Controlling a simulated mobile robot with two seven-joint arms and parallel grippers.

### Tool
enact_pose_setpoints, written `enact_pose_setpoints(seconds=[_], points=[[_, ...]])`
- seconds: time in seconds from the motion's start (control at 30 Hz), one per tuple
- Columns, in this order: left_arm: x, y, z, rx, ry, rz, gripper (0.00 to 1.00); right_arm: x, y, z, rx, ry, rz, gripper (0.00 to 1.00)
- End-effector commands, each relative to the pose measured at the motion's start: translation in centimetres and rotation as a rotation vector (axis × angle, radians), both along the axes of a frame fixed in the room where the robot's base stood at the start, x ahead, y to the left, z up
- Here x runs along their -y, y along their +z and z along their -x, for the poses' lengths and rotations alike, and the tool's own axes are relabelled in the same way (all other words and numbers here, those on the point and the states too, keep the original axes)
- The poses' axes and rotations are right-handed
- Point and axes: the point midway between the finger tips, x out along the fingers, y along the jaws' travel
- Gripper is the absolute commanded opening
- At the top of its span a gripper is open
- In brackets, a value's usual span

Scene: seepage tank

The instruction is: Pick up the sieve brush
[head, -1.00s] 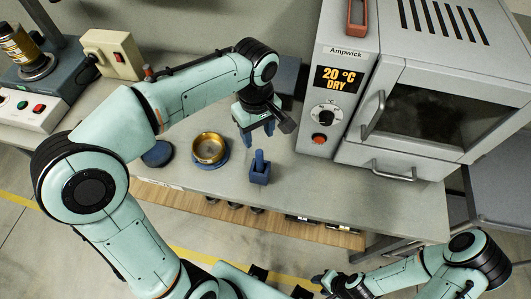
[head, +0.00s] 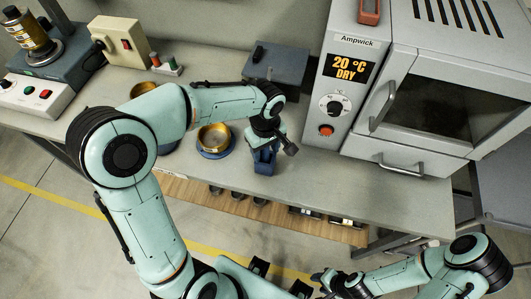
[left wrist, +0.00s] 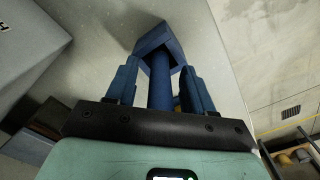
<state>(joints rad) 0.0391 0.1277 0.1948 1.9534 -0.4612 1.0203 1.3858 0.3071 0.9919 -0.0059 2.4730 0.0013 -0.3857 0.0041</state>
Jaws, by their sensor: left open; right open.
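The sieve brush (head: 264,168) is blue, with an upright round handle on a block-shaped base, and stands near the front edge of the bench. My left gripper (head: 265,154) points down over it and hides much of the handle. In the left wrist view the brush handle (left wrist: 161,82) lies between the two blue fingers of the left gripper (left wrist: 159,68), with the block (left wrist: 157,38) beyond the fingertips. The fingers are open, with a gap beside the handle. My right gripper (head: 321,281) is open and empty at the bottom of the head view, away from the bench.
A brass bowl-like sieve (head: 214,137) on a blue disc stands left of the brush. A grey-blue box (head: 277,67) lies behind my left gripper. The grey oven (head: 372,139) stands to the right. Bare bench top (head: 320,178) lies right of the brush.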

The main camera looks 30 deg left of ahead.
Motion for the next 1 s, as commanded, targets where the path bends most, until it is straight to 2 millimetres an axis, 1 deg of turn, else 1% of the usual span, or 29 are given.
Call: enact_pose_setpoints(seconds=[0.13, 0.17, 0.2, 0.27, 0.3, 0.33, 0.6, 0.73, 0.87, 1.0], points=[[0.0, 0.0, 0.0, 0.001, 0.000, 0.001, 0.52, 0.0, 0.0, 0.0, 0.000, 0.000, 0.000, 0.43], [0.0, 0.0, 0.0, 0.001, 0.000, 0.001, 0.49, 0.0, 0.0, 0.0, 0.000, 0.000, 0.000, 0.43], [0.0, 0.0, 0.0, 0.001, 0.000, 0.001, 0.36, 0.0, 0.0, 0.0, 0.000, 0.000, 0.000, 0.43], [0.0, 0.0, 0.0, 0.001, 0.000, 0.001, 0.17, 0.0, 0.0, 0.0, 0.000, 0.000, 0.000, 0.43], [0.0, 0.1, 0.0, 0.001, 0.000, 0.001, 0.04, 0.0, 0.0, 0.0, 0.000, 0.000, 0.000, 0.43], [0.0, 0.1, 0.0, 0.001, 0.000, 0.001, 0.00, 0.0, 0.0, 0.0, 0.000, 0.000, 0.000, 0.43], [0.0, 0.1, 0.0, 0.001, 0.000, 0.001, 0.00, 0.0, 0.0, 0.0, 0.000, 0.000, 0.000, 0.43], [0.0, 0.5, -0.1, 0.003, 0.000, 0.001, 0.00, 0.0, 0.1, -0.1, 0.001, 0.000, 0.000, 0.43], [0.0, 1.8, -0.1, 0.004, -0.001, 0.000, 0.00, 0.0, 0.3, -0.2, 0.002, 0.000, 0.000, 0.43], [0.0, 4.0, -0.1, 0.007, 0.000, 0.001, 0.00, 0.0, 0.6, -0.4, 0.004, 0.000, 0.000, 0.43]])
